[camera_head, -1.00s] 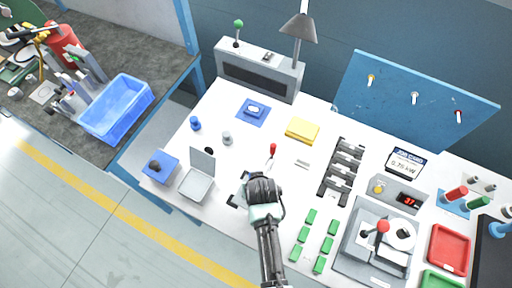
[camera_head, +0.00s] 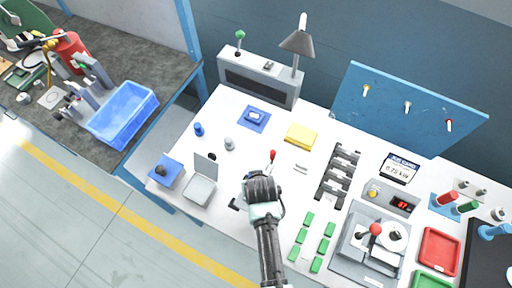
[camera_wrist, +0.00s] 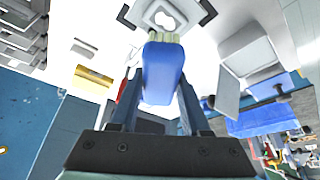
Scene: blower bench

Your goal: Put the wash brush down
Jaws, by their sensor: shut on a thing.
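The wash brush (camera_wrist: 163,72) has a blue body and pale bristles at its far end. In the wrist view it sits between the two fingers of my gripper (camera_wrist: 160,95), which is shut on it. In the head view my gripper (camera_head: 262,188) is over the front middle of the white bench (camera_head: 250,150), and the brush is hidden behind it. Beyond the bristles in the wrist view is a grey frame with a pale opening (camera_wrist: 166,16). I cannot tell whether the brush touches anything.
A grey open-lidded box (camera_head: 199,190) and a blue block (camera_head: 166,171) stand left of my gripper. A red-tipped lever (camera_head: 272,156) is just behind it. Green blocks (camera_head: 303,236) and a grey machine (camera_head: 353,250) are to the right. A yellow block (camera_head: 300,134) lies farther back.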

